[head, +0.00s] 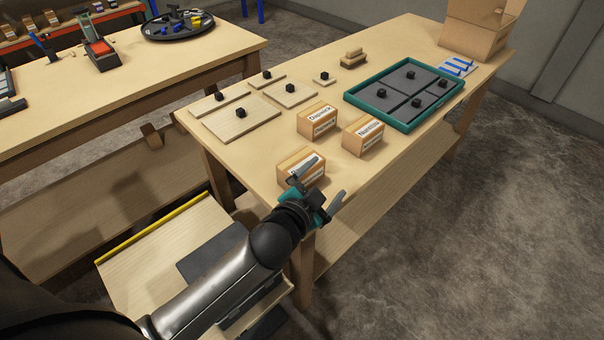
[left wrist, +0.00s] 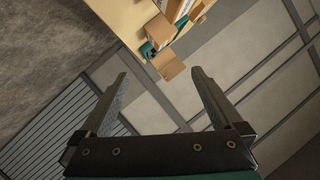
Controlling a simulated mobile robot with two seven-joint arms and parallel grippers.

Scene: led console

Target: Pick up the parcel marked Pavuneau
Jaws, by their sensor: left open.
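Three small cardboard parcels with white labels stand on the table. The back parcel (head: 317,121) has a label that seems to start with "Da". The right parcel (head: 362,136) has a label that seems to start with "Nan". The front parcel (head: 291,164) is partly hidden by my left gripper, and I cannot read its label. I cannot make out the name Pavuneau on any parcel. My left gripper (head: 322,186) is open and empty, in front of the front parcel by the table's near edge. Its spread fingers show in the left wrist view (left wrist: 159,76). My right gripper is out of view.
Wooden boards with black knobs (head: 242,117) lie left of the parcels. A teal tray (head: 402,127) with grey knobbed panels lies to the right. A large open cardboard box (head: 473,42) stands at the far end. A second table (head: 150,72) is at the left.

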